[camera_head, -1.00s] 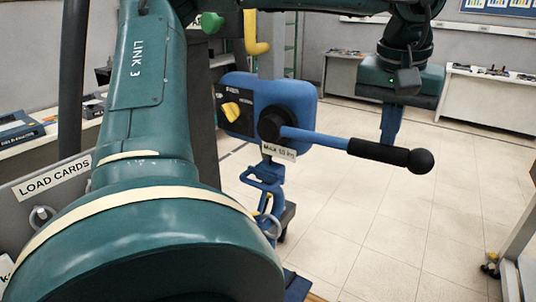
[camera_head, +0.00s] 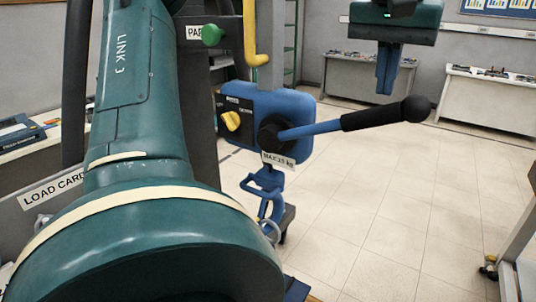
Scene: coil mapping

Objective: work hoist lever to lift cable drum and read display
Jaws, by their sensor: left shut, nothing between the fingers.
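The blue hoist (camera_head: 300,112) hangs in the middle, with a yellow knob (camera_head: 231,121) on its dark front plate. Its lever (camera_head: 345,121) has a blue shaft, black grip and ball end, and slants up to the right. A blue hook (camera_head: 268,183) hangs below the hoist. I cannot make out the cable drum or a display. My right gripper is not in view.
My large green arm link fills the left and lower left. White benches (camera_head: 490,98) stand along the back wall. The floor (camera_head: 380,220) at right is open.

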